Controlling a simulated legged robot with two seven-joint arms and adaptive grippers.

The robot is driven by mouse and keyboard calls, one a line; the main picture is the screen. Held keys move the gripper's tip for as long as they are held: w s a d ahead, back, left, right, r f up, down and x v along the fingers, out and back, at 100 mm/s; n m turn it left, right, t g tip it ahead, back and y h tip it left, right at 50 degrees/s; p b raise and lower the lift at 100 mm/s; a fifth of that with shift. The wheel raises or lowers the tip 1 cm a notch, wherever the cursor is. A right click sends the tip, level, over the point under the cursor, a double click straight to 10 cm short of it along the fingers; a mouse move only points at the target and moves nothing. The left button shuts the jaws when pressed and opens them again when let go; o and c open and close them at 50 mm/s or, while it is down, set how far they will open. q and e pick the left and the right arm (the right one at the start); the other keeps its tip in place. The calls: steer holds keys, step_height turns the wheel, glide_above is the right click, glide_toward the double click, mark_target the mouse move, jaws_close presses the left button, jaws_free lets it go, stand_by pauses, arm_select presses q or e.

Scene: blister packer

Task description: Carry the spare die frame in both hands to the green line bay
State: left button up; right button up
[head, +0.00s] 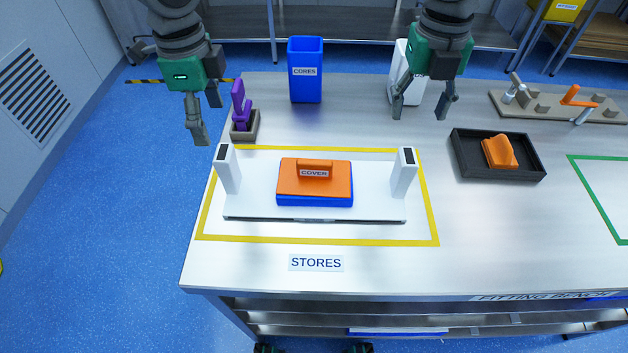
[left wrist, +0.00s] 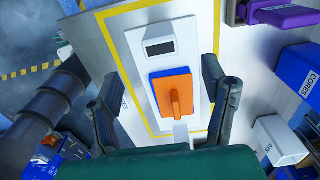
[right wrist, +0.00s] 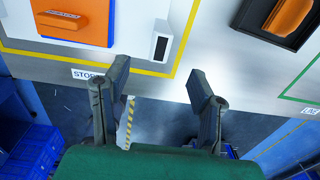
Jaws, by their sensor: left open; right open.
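The die frame is a white plate (head: 245,205) with a white upright post at each end, the left post (head: 228,170) and the right post (head: 404,172). It lies inside the yellow-outlined STORES bay. A blue block topped by an orange part labelled COVER (head: 314,180) sits mid-plate. My left gripper (head: 207,122) is open and empty, behind and left of the left post. My right gripper (head: 420,114) is open and empty, above the bench behind the right post. The right post also shows in the right wrist view (right wrist: 161,42). The green line bay (head: 603,205) is cut off at the right edge.
A purple item in a small holder (head: 244,125), a blue CORES bin (head: 306,70) and a white container (head: 403,62) stand behind the frame. A black tray (head: 465,170) with an orange piece lies between the bays. A fixture board (head: 545,104) is back right.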

mark_target(228, 168)
arm_select(q)
step_height(228, 168, down, 14)
steer(key=shift+d+r, duration=0.1)
steer(key=shift+r, duration=0.05)
arm_select(e)
steer(key=f, duration=1.3)
steer(key=shift+d+f, duration=0.3)
arm_select(q)
steer(key=c, duration=0.8)
arm_select(e)
steer(key=c, duration=0.8)
arm_select(q)
jaws_close()
arm_select(e)
jaws_close()
arm_select(q)
steer(key=shift+w, duration=0.1)
arm_select(e)
steer(key=shift+w, duration=0.1)
